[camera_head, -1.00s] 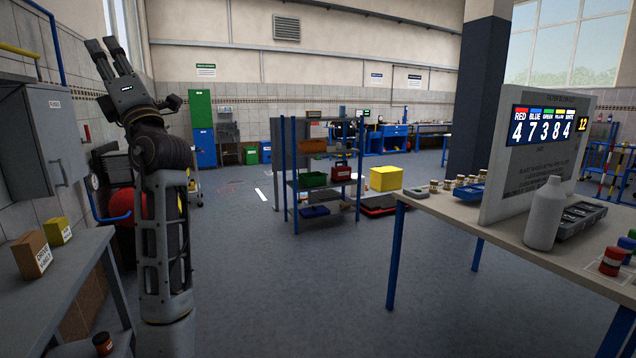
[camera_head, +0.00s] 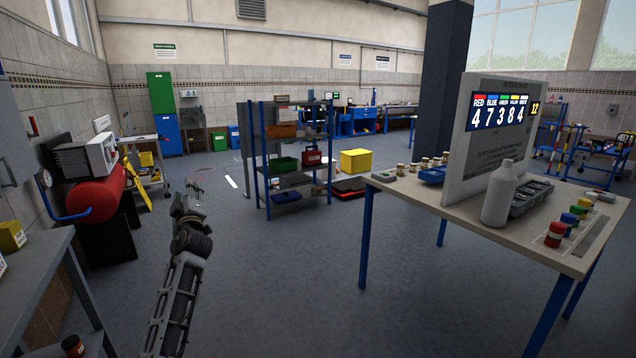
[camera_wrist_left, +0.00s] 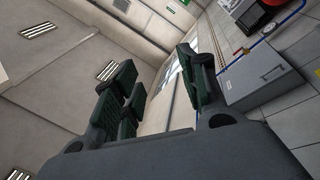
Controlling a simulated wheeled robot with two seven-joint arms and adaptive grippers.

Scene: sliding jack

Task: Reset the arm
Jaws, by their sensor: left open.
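My left arm (camera_head: 178,290) rises from the bottom of the head view, left of centre. Its gripper (camera_head: 190,200) is at the top of the arm, over the open floor, and looks small and edge-on there. In the left wrist view the gripper's dark fingers (camera_wrist_left: 160,88) stand apart with nothing between them. Beyond them that view shows the ceiling and a grey wall cabinet. My right gripper is in neither view.
A table (camera_head: 400,192) with a display board (camera_head: 487,140), a white bottle (camera_head: 498,195) and several jars stands at right. A shelf rack (camera_head: 262,165) stands mid-room. A red tank (camera_head: 97,190) and a grey bench (camera_head: 45,262) are at left. The middle floor is clear.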

